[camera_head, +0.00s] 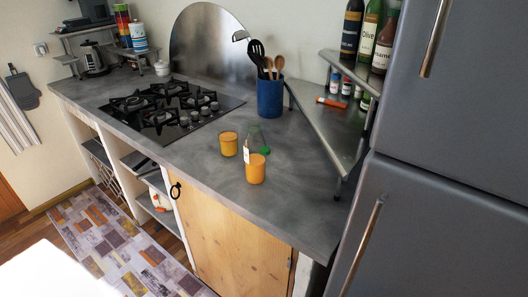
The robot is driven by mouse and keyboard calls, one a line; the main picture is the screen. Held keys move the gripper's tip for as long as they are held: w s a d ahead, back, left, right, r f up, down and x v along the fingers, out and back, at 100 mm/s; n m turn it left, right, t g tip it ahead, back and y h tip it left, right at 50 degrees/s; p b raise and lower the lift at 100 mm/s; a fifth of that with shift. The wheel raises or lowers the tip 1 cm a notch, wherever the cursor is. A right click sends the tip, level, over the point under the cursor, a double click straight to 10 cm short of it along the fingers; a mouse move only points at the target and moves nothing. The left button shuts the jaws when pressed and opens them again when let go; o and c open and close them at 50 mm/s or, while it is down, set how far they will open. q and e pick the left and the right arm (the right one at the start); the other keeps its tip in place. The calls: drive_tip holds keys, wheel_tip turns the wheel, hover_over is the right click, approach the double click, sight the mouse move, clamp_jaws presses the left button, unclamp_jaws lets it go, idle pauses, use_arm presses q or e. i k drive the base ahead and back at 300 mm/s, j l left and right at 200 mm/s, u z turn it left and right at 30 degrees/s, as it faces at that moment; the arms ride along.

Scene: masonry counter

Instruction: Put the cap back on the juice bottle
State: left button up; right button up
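The juice bottle (256,170) stands upright on the grey counter. It is clear, with orange juice in its lower part, a white label on its left side and a see-through upper part. A small green cap (265,151) shows close to the right side of the bottle, apparently lying on the counter just behind it. The bottle's top looks uncapped, but it is small and faint here. Neither of my grippers is in the head view.
A glass of orange juice (229,144) stands just left of the bottle. A blue utensil crock (270,97) is behind, a gas hob (160,112) farther left. A metal corner shelf (325,122) and grey fridge (440,200) bound the right. The counter's front right is clear.

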sight(254, 143)
drive_tip(key=j+z, duration=0.1)
drive_tip(key=z, duration=0.3)
drive_tip(key=j+z, duration=0.1)
drive_tip(key=z, duration=0.3)
drive_tip(key=i+j+z, duration=0.1)
drive_tip(key=z, duration=0.3)
drive_tip(key=j+z, duration=0.15)
drive_tip(key=z, duration=0.25)
drive_tip(key=k+j+z, duration=0.1)
drive_tip(key=j+z, duration=0.15)
drive_tip(key=j, duration=0.25)
drive_tip(key=k+j+z, duration=0.2)
drive_tip(key=j, duration=0.3)
drive_tip(key=k+j+z, duration=0.25)
drive_tip(key=j, duration=0.2)
drive_tip(key=k+j+z, duration=0.1)
drive_tip(key=j+z, duration=0.15)
drive_tip(key=j, duration=0.2)
drive_tip(key=k+j+z, duration=0.2)
drive_tip(key=j, duration=0.2)
drive_tip(key=k+j, duration=0.6)
drive_tip(key=j, duration=0.2)
